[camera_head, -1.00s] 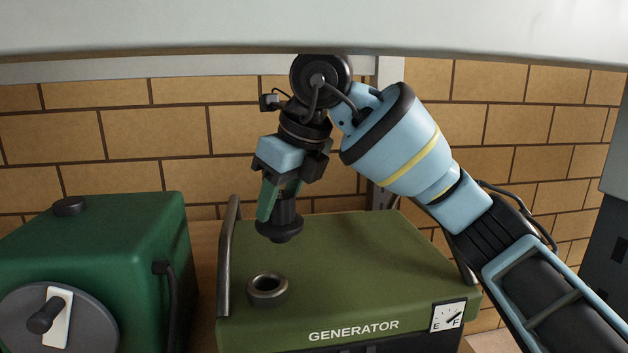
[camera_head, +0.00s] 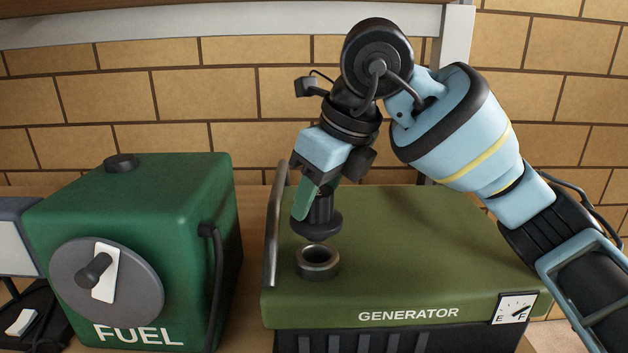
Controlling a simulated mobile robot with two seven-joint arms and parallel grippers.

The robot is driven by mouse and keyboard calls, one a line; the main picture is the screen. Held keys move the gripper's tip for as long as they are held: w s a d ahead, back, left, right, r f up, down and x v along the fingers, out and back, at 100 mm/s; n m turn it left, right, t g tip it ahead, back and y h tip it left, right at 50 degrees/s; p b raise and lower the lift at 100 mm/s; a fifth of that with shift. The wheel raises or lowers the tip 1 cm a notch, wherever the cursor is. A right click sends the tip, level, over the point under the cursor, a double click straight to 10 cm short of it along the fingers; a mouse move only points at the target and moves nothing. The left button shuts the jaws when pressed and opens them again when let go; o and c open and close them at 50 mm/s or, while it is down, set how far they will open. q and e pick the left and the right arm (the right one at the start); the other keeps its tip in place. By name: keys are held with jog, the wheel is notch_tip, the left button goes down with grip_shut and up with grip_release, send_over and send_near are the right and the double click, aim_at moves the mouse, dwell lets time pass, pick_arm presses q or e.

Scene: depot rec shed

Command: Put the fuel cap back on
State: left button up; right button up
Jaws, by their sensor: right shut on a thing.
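The green generator (camera_head: 430,260) stands on a shelf, with its open round filler neck (camera_head: 318,262) on the top near the left front. My right gripper (camera_head: 318,203) points down and is shut on the black fuel cap (camera_head: 316,224). The cap is a knob with a wide round flange, held just above the neck and slightly behind it in the picture. It looks apart from the neck, but the exact gap is hard to tell. The fuel gauge (camera_head: 515,308) on the generator's front has its needle towards F. My left gripper is not in view.
A green fuel tank (camera_head: 140,210) with a grey dial, a black cap on top and a black hose stands left of the generator. A metal bar (camera_head: 276,225) edges the generator's left side. A brick wall (camera_head: 200,100) is behind; a shelf edge crosses above.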

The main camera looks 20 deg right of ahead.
aim_at(317, 223)
jog(key=shift+f+b, duration=0.3)
jog(key=shift+f, duration=0.6)
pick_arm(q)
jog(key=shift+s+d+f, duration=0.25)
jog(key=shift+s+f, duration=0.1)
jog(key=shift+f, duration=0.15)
pick_arm(e)
jog(key=shift+f, duration=0.1)
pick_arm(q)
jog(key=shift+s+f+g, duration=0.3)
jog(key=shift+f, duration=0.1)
pick_arm(e)
jog(key=shift+f, duration=1.35)
